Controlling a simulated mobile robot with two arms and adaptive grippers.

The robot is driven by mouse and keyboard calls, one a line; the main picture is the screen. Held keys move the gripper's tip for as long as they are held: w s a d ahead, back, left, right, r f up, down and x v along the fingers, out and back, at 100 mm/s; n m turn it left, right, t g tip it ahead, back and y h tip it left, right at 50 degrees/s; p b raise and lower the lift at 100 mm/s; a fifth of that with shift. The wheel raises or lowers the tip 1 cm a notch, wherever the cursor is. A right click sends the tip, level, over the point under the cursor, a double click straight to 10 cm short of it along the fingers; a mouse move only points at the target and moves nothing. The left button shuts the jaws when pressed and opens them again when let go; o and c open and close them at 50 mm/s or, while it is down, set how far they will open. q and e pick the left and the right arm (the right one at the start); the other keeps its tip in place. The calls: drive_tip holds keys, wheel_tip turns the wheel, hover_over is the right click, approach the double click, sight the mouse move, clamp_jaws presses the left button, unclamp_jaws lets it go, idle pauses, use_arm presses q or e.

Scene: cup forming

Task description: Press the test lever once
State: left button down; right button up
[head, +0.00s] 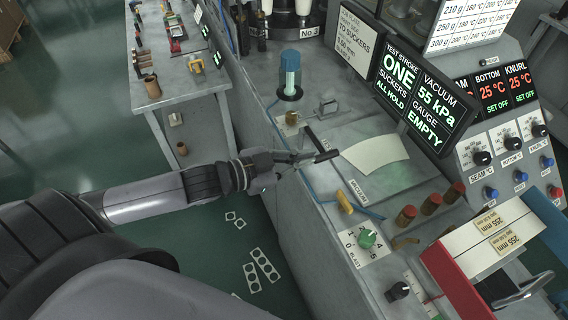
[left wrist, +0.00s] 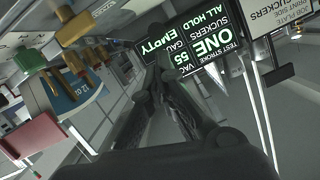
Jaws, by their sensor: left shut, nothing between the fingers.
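The test lever appears to be the thin rod with a black crossbar handle (head: 326,156) at the near edge of the grey machine bench. In the left wrist view a black handle (left wrist: 281,73) on a pale rod stands right of the fingers. My left gripper (head: 308,158) is shut and empty, its tips close beside the handle; I cannot tell from the head view whether they touch. The fingers also show in the left wrist view (left wrist: 165,80). The display (head: 401,76) reads "TEST STROKE ONE, SUCKERS ALL HOLD". My right gripper is not in view.
A pale curved sheet (head: 375,154) lies right of the lever. A blue-capped cylinder (head: 290,72) stands behind. White cut-out scraps (head: 262,268) lie on the floor.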

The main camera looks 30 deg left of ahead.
use_arm(q)
drive_tip(key=v, duration=0.4)
drive_tip(key=shift+s+a+r+b, duration=0.15)
drive_tip(key=shift+s+a+b, duration=0.05)
drive_tip(key=shift+s+b, duration=0.15)
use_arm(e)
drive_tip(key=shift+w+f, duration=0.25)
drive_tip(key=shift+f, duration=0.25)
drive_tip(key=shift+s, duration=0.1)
